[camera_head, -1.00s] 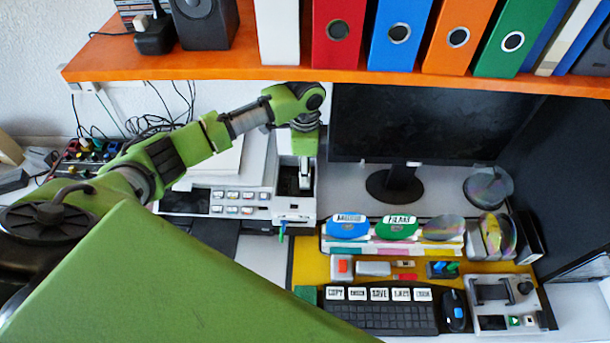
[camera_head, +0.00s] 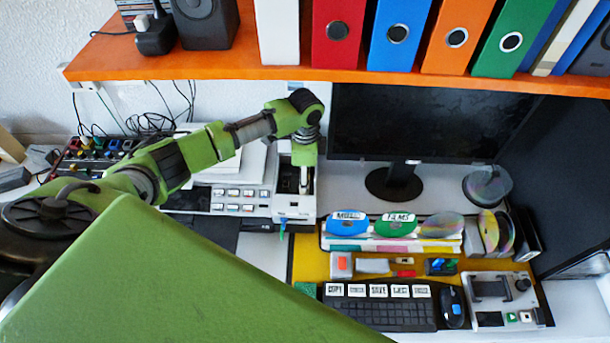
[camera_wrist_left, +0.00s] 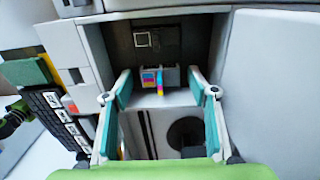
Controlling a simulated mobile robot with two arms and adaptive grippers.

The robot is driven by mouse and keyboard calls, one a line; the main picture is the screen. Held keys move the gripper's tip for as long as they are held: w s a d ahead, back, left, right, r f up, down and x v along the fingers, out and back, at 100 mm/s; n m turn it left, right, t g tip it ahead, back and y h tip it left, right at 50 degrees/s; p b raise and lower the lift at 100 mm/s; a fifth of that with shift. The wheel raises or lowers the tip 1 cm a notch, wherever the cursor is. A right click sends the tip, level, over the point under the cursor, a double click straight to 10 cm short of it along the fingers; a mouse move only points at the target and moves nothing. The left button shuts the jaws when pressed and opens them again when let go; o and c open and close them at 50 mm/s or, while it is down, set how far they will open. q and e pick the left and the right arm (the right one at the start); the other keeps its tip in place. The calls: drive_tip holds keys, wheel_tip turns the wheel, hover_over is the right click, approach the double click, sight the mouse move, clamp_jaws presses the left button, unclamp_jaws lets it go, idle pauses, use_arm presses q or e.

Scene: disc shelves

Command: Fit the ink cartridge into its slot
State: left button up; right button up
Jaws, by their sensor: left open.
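The ink cartridge (camera_wrist_left: 150,78), a small block with cyan, magenta and yellow marks, is inside the printer's open bay in the left wrist view. A grey block stands just to its right. Whether the cartridge is fully seated in a slot I cannot tell. My left gripper (camera_wrist_left: 160,76) is open, its two teal-padded fingers on either side of the cartridge with gaps, not closed on it. In the head view the left arm reaches down to the printer (camera_head: 235,198), and the cartridge is hidden there.
The orange shelf (camera_head: 330,78) with binders hangs above the arm. The monitor (camera_head: 420,120) stands right of the printer. A disc rack (camera_head: 390,243), keyboard (camera_head: 380,312) and other small items lie in front. The bay walls stand close around the fingers.

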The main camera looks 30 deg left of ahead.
use_arm(q)
drive_tip(key=shift+r, duration=0.1)
wheel_tip(320, 180, up, 8)
drive_tip(key=shift+f+b, duration=0.15)
drive_tip(key=shift+b, duration=0.55)
drive_tip(key=shift+f, duration=0.1)
